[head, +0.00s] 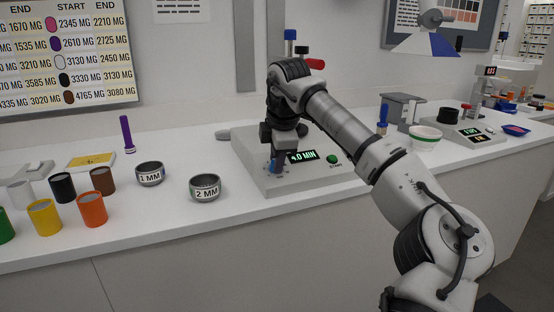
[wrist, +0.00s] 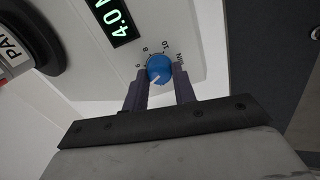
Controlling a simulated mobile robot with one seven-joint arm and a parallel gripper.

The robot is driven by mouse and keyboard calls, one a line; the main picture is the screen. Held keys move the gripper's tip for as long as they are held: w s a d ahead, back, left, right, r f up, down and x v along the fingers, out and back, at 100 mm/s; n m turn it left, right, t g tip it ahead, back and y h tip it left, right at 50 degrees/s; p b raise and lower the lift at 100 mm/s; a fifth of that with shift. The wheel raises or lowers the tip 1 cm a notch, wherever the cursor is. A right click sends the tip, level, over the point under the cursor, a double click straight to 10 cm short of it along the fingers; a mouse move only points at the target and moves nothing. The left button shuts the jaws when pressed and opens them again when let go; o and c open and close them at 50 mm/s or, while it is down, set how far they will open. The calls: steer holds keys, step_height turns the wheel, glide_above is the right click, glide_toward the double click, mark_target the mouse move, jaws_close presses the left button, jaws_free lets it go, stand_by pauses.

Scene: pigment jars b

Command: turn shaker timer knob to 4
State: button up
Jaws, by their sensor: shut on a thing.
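The shaker (head: 300,178) is a pale box on the bench. Its display (head: 302,156) reads 4.0 MIN; in the wrist view the display (wrist: 115,20) shows 4.0 with the rest cut off. The blue timer knob (wrist: 159,68) has a white pointer mark toward its lower left and a printed dial around it; 8 and 10 can be read. My gripper (wrist: 160,82) is shut on the knob, one finger on each side. In the head view my gripper (head: 276,164) points down at the shaker's front left and mostly hides the knob.
A green start button (head: 332,159) is right of the display. Sieves marked 1 MM (head: 150,174) and 2 MM (head: 205,188) stand left of the shaker, with several coloured jars (head: 92,209) farther left. A scale (head: 468,130) stands farther right. The bench front between is clear.

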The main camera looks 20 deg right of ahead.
steer(key=shift+r, duration=0.1)
steer(key=o, duration=1)
steer(key=v, duration=1.3)
steer(key=shift+r+p, duration=0.3)
steer(key=shift+r, duration=0.05)
steer(key=shift+s, duration=0.1)
